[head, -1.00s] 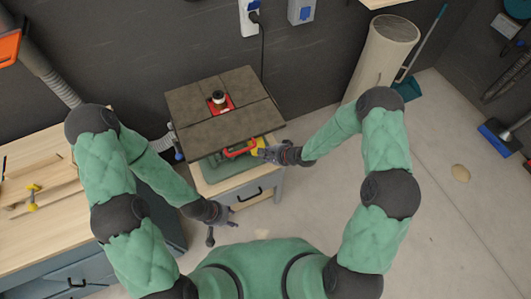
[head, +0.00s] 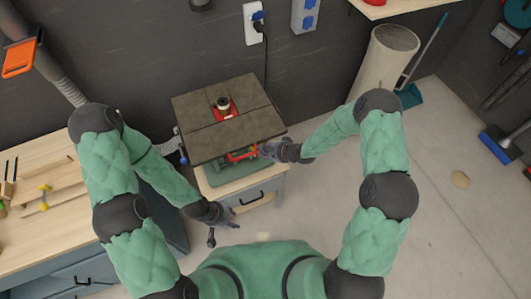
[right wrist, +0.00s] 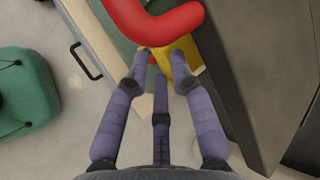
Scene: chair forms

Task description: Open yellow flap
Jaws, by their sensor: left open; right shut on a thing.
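The yellow flap (right wrist: 184,58) is on the front of the router table, behind a curved red handle (right wrist: 165,20). In the right wrist view, my right gripper (right wrist: 159,58) has its fingertips around the flap's near edge and is shut on it. The fingers hide part of the flap. In the head view, my right gripper (head: 266,150) is at the table's front right, beside the red handle (head: 242,154), and the flap is mostly hidden. My left gripper (head: 224,222) is open and empty, low in front of the cabinet.
The dark router tabletop (head: 205,135) overhangs just above my right gripper. Its cabinet has a drawer with a black handle (head: 251,198). A wooden workbench (head: 40,225) stands at the left. A beige cylinder (head: 385,60) stands at the back.

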